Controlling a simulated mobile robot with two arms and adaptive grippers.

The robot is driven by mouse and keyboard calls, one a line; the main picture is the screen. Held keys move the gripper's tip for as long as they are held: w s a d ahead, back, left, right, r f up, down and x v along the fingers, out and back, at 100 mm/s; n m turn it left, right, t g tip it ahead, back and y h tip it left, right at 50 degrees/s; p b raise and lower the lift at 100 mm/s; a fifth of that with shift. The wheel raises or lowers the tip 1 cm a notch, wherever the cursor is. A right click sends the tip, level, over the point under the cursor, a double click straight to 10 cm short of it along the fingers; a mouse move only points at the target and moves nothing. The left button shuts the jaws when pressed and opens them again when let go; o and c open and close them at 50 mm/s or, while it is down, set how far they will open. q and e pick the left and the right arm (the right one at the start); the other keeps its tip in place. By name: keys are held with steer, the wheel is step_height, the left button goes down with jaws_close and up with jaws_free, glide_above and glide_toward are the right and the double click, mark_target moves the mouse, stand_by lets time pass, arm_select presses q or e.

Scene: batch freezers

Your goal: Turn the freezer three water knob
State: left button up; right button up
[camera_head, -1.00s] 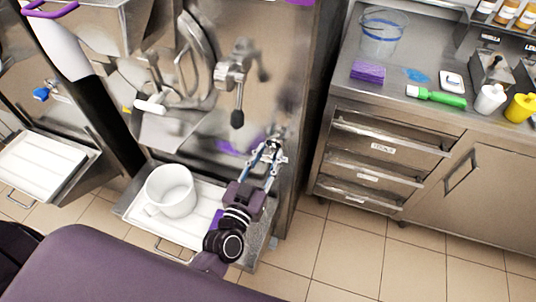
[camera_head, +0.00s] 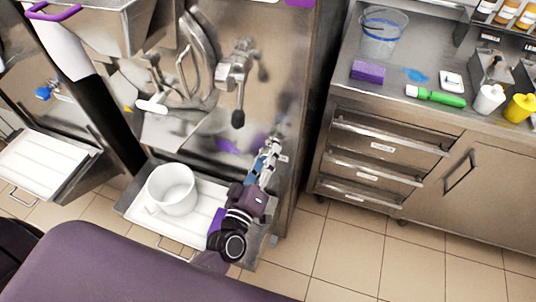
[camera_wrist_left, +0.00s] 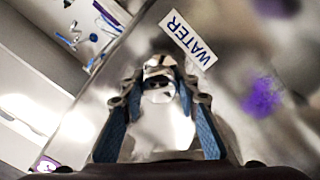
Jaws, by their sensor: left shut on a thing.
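The water knob (camera_wrist_left: 158,86) is a small shiny metal piece on the freezer's steel front, seen in the left wrist view beside a white label (camera_wrist_left: 188,40) reading WATER. My left gripper (camera_wrist_left: 157,92) is shut on the knob, with its blue-padded fingers on either side of it. In the head view, the left gripper (camera_head: 268,152) reaches the lower right of the freezer front (camera_head: 285,110) and mostly hides the knob. My right gripper is not in view.
A white bucket (camera_head: 173,190) stands on the freezer's white tray (camera_head: 203,207), left of my arm. A black-tipped lever (camera_head: 237,117) is above. A steel counter with drawers (camera_head: 385,148) stands to the right, with open tiled floor before it.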

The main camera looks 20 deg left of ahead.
arm_select(q)
steer(key=shift+n, duration=0.6)
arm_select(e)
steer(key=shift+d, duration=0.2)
arm_select(q)
steer(key=o, duration=1.2)
steer(key=shift+c, duration=0.2)
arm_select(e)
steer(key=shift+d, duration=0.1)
arm_select(q)
steer(key=s, duration=1.2)
steer(key=shift+a+f, duration=0.25)
steer(key=shift+a, duration=0.1)
steer(key=shift+s, duration=0.1)
